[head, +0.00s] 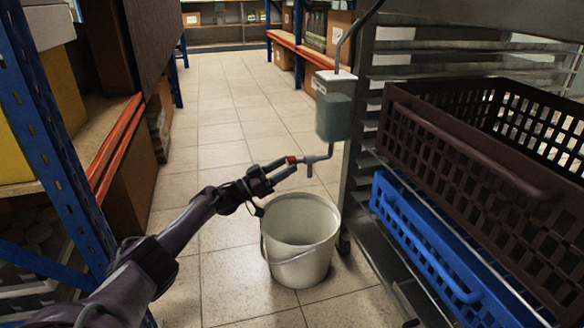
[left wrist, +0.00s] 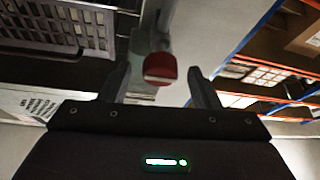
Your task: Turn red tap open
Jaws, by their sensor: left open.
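The red tap (head: 291,160) is a small red handle on a grey spout (head: 318,158), below a grey-green tank (head: 334,117) on the side of the metal rack. My left gripper (head: 280,168) is at the tap, its two fingers open. In the left wrist view the red tap (left wrist: 160,68) lies between the open fingertips of my left gripper (left wrist: 158,75), with a gap on both sides. Whether a finger touches it I cannot tell. A white bucket (head: 300,258) stands on the floor below the spout and looks empty. My right gripper is out of view.
A dark brown crate (head: 455,160) and a blue crate (head: 440,262) sit on the metal rack at the right. A blue rack post (head: 55,130) and shelves with boxes stand close on the left. The tiled aisle (head: 222,110) between is clear.

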